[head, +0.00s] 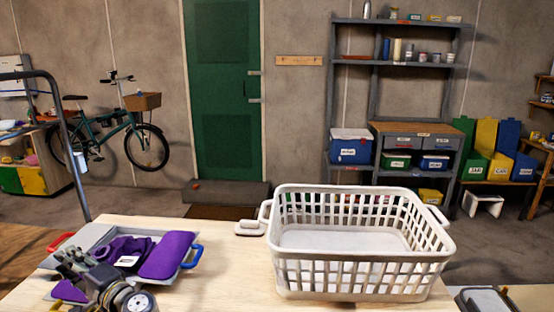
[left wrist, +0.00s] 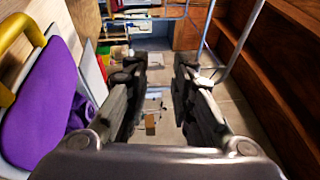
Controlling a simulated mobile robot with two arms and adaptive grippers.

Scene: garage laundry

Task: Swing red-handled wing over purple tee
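A grey folding board (head: 95,236) lies on the table's left end. The purple tee (head: 167,254) is on it, smooth on the right part and bunched in the middle with a white label. The red handle (head: 61,242) sticks out at the board's left edge, the blue handle (head: 195,257) at its right. My left gripper (head: 68,263) is over the near left part, close to the red handle, and hides some of the board. In the left wrist view its fingers (left wrist: 158,80) are apart with nothing between; purple cloth (left wrist: 45,105) and a yellow handle (left wrist: 22,35) lie to the left.
A white laundry basket (head: 358,250) stands on the right half of the wooden table (head: 215,275). The table between board and basket is clear. A metal rail (head: 65,125) rises behind the table's left side. Shelves, a bicycle and a green door are farther back.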

